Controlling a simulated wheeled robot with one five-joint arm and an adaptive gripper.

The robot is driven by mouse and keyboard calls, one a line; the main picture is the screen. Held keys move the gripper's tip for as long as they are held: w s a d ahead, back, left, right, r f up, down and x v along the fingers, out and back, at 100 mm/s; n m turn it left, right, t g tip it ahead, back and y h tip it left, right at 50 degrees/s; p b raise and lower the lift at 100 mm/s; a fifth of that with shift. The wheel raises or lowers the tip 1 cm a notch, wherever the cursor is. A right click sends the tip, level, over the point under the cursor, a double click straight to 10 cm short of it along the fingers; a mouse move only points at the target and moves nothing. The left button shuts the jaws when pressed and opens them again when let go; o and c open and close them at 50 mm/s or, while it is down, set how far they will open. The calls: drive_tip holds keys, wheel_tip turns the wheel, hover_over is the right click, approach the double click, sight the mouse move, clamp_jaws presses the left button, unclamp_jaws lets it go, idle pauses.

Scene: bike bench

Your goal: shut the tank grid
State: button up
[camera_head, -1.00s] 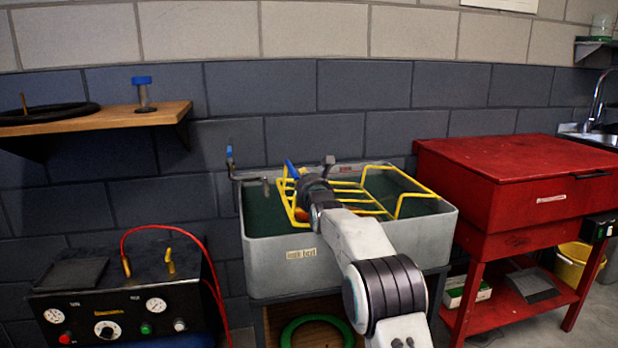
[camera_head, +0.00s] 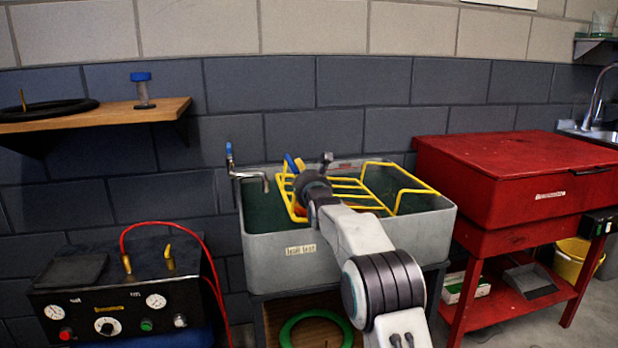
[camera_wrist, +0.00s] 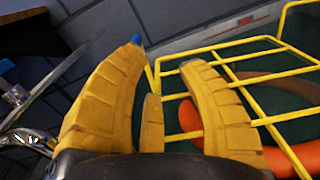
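The tank grid is a yellow wire frame (camera_head: 363,185) over the grey tank (camera_head: 277,271), with a raised loop at its right end. It seems to lie across the tank's top, but my arm covers part of it. My gripper (camera_head: 296,166) is at the grid's left end, partly hidden behind my wrist. In the wrist view, the yellow fingers (camera_wrist: 163,57) stand apart, with grid bars (camera_wrist: 208,49) just beyond and to the right of them. I cannot tell whether a finger touches a bar.
A tap (camera_head: 252,178) stands at the tank's left rim. An orange object (camera_wrist: 279,159) lies under the grid. A red cabinet (camera_head: 515,165) is close on the right. A black gauge box (camera_head: 117,300) with a red hose is on the left, below a wooden shelf (camera_head: 130,112).

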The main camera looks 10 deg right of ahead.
drive_tip(key=shift+s+a+r+y, duration=0.1)
drive_tip(key=shift+a+y, duration=0.1)
drive_tip(key=shift+a, duration=0.4)
drive_tip(key=shift+s+a+r+y, duration=0.1)
drive_tip(key=shift+a+y, duration=0.1)
drive_tip(key=shift+a, duration=0.35)
drive_tip(key=shift+s+d+f, duration=0.1)
drive_tip(key=shift+s, duration=0.35)
drive_tip(key=s+d, duration=0.1)
drive_tip(key=s, duration=0.9)
drive_tip(key=shift+s+d+h, duration=0.35)
drive_tip(key=shift+s+h, duration=0.05)
drive_tip(key=shift+f, duration=0.1)
